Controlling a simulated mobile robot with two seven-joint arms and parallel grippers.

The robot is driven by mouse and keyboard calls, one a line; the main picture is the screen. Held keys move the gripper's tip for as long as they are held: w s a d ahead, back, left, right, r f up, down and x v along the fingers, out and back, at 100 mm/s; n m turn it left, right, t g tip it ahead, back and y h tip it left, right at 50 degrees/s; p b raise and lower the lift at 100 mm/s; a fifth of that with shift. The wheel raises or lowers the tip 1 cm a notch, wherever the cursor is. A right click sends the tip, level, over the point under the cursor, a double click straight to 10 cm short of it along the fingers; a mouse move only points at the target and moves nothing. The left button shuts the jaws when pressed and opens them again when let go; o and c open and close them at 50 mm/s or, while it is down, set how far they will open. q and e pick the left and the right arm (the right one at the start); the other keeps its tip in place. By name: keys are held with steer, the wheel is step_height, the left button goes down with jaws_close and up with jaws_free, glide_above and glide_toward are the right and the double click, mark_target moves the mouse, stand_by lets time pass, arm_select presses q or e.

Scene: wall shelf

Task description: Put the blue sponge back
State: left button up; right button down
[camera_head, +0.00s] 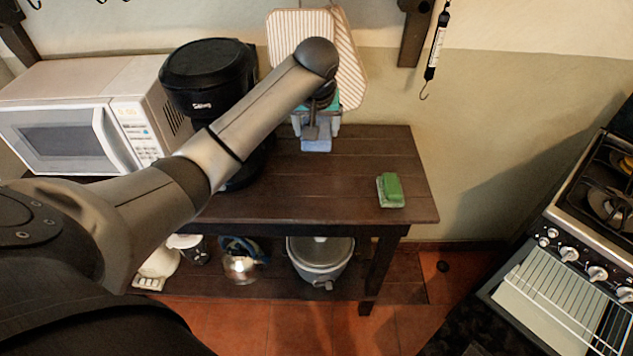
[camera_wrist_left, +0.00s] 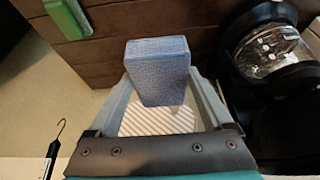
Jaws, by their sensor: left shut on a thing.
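My left gripper (camera_head: 312,124) points down over the back of the dark wooden table (camera_head: 335,185), largely hidden behind its own wrist in the head view. It is shut on a light blue sponge (camera_head: 316,145). In the left wrist view the blue sponge (camera_wrist_left: 158,72) sits upright between the two grey fingers. I cannot tell whether its lower end touches the tabletop. A green sponge (camera_head: 392,187) with a paler green piece under or beside it lies near the table's right end. My right gripper is not in view.
A black coffee maker (camera_head: 207,75) stands close left of my gripper, with a white microwave (camera_head: 70,115) beyond it. Striped boards (camera_head: 297,32) are behind my wrist at the wall. The tabletop's middle is clear. A pot (camera_head: 318,262) stands on the lower shelf; a stove (camera_head: 600,210) is at right.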

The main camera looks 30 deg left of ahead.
arm_select(q)
steer(key=b, duration=0.2)
glide_above(316, 191)
steer(key=s, duration=0.1)
steer(key=f, duration=0.8)
steer(key=d+f, duration=0.1)
steer(key=f, duration=0.4)
steer(key=shift+s, duration=0.15)
steer(key=shift+f+b, duration=0.6)
steer(key=shift+f, duration=2)
steer(key=shift+f, duration=0.1)
steer(key=shift+f, duration=0.15)
steer(key=o, duration=1.1)
steer(key=shift+r, duration=0.4)
steer(key=p+v, duration=0.3)
steer(key=v, duration=0.8)
steer(key=shift+s+r, duration=0.1)
steer(key=shift+r, duration=0.2)
